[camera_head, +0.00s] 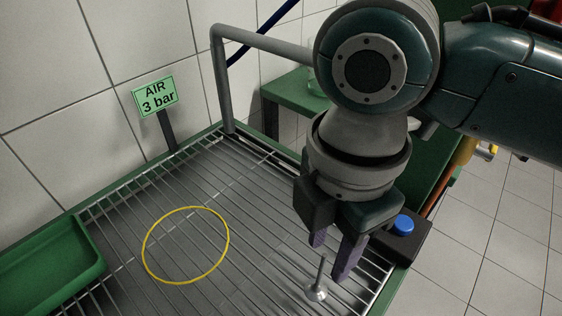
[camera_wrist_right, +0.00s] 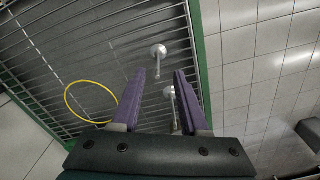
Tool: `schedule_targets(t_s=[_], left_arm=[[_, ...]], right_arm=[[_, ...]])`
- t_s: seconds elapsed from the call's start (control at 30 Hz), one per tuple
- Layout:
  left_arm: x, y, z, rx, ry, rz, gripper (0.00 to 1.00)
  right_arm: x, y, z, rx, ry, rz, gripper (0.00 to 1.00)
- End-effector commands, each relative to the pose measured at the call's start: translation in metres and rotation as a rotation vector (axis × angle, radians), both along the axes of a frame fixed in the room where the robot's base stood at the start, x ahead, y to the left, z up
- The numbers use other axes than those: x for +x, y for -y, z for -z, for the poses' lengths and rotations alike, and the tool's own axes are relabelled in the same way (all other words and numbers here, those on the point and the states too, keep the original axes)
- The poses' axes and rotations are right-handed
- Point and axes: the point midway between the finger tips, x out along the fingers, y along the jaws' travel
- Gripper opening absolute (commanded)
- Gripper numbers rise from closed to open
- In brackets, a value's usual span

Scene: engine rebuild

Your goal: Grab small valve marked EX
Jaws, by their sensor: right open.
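A small metal valve (camera_head: 317,292) stands stem up on the wire grate, just below my right gripper (camera_head: 331,258) in the head view. The gripper is open and points down, its purple fingers close to the stem. The right wrist view shows two pale valves: one (camera_wrist_right: 159,51) beyond the fingertips, and another (camera_wrist_right: 169,92) between the fingers of my right gripper (camera_wrist_right: 160,75), partly hidden by the right finger. I see nothing held. No EX marking is readable on either valve. My left gripper is not in view.
A yellow ring (camera_head: 145,250) lies on the grate (camera_head: 120,215), left of the gripper. A green tray (camera_head: 95,262) is at far left. An "AIR 3 bar" sign (camera_head: 155,97) and a grey pipe (camera_head: 222,85) stand at the back. A blue button (camera_head: 404,223) sits on a dark box at right.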

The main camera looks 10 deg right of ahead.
Motion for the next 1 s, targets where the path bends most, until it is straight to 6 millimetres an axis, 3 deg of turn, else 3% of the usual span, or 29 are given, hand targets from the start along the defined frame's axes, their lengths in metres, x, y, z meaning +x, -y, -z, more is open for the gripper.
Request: schedule_targets(t_s=[0.53,0.83,1.0], left_arm=[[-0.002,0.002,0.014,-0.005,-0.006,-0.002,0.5],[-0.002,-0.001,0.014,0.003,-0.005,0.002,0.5],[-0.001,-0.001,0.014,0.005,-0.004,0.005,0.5]], right_arm=[[0.004,-0.003,0.07,0.001,-0.001,0.003,0.44],[0.004,-0.003,0.075,0.001,0.001,0.002,0.44],[0.004,-0.003,0.075,0.001,0.001,0.002,0.26]])
